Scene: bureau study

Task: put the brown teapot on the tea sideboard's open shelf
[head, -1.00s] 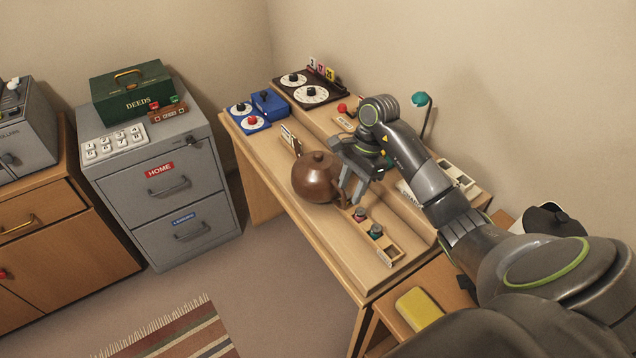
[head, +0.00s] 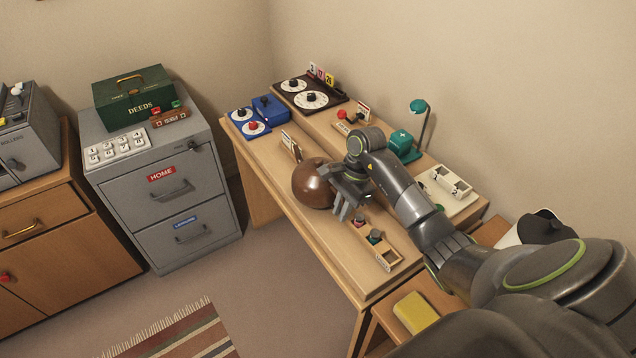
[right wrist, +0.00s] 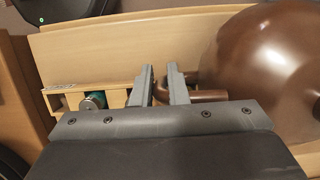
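The brown teapot (head: 308,184) is at the left edge of the wooden desk, and it looks tilted; its lid knob does not show clearly. My right gripper (head: 343,208) is at its right side, fingers pointing down. In the right wrist view the two fingers (right wrist: 162,88) are close together on either side of the teapot's handle, and the round body (right wrist: 265,70) is just to their right. Whether the teapot's base touches the desk is hidden. The tea sideboard's open shelf cannot be made out. My left gripper is not in view.
A small wooden tray (head: 386,256) with knobs lies close to the gripper. A grey filing cabinet (head: 163,215) is at left, with floor between.

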